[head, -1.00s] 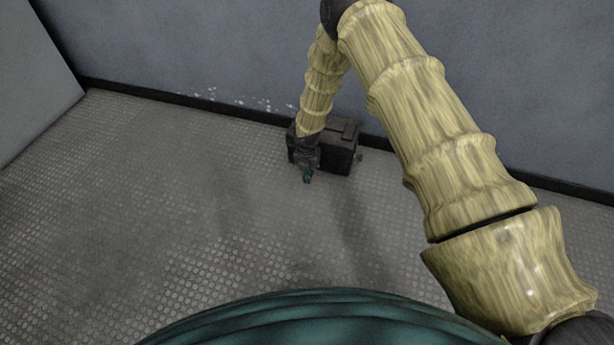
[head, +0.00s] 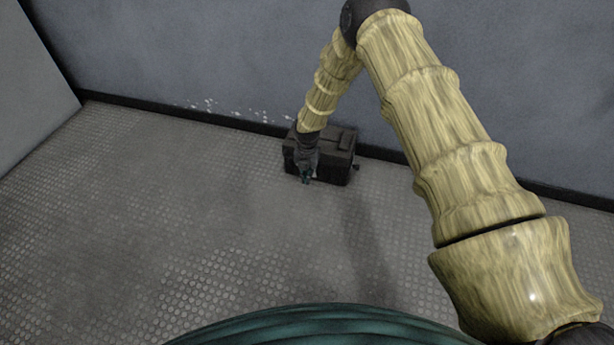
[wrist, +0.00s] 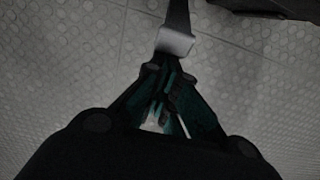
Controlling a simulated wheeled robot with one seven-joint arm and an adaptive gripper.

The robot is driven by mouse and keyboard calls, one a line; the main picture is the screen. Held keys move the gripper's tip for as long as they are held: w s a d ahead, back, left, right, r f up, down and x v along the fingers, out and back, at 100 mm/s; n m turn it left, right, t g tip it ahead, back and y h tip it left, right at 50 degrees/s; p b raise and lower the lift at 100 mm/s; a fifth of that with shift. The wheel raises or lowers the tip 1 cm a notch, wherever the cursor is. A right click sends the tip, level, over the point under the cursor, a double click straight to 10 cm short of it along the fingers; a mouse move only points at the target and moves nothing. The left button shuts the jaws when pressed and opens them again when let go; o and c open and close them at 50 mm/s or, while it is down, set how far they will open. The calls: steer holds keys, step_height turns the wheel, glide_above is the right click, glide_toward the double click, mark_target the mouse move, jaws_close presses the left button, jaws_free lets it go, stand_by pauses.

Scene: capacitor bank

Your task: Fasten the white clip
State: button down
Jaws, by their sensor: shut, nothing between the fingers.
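The white clip (wrist: 175,42) shows as a pale grey-white piece on a dark strap (wrist: 178,14) in the wrist view, just beyond my fingertips. I cannot tell whether the fingers touch it. My gripper (wrist: 169,70) has dark green fingers and is shut, with nothing held between the tips. In the head view my gripper (head: 306,178) points down at the front of a black box (head: 335,170). The clip is too small to make out there, and my gripper hides part of the box front.
The box stands on the patterned metal floor (head: 180,230), close to the grey back wall (head: 230,60). A dark edge, seemingly the box (wrist: 268,8), shows at the wrist view's upper right. The floor in front and to the left is clear.

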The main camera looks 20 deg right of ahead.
steer(key=shift+g, duration=0.3)
steer(key=w+d+r+p, duration=0.2)
steer(key=w, duration=0.1)
steer(key=shift+w+d+r+p, duration=0.1)
steer(key=shift+r+p, duration=0.15)
steer(key=shift+p, duration=0.15)
steer(key=shift+w+d, duration=0.2)
steer(key=shift+w, duration=0.2)
steer(key=shift+r, duration=0.1)
steer(key=shift+r, duration=0.15)
steer(key=shift+r+p, duration=0.55)
steer(key=shift+r, duration=0.05)
steer(key=shift+s, duration=0.1)
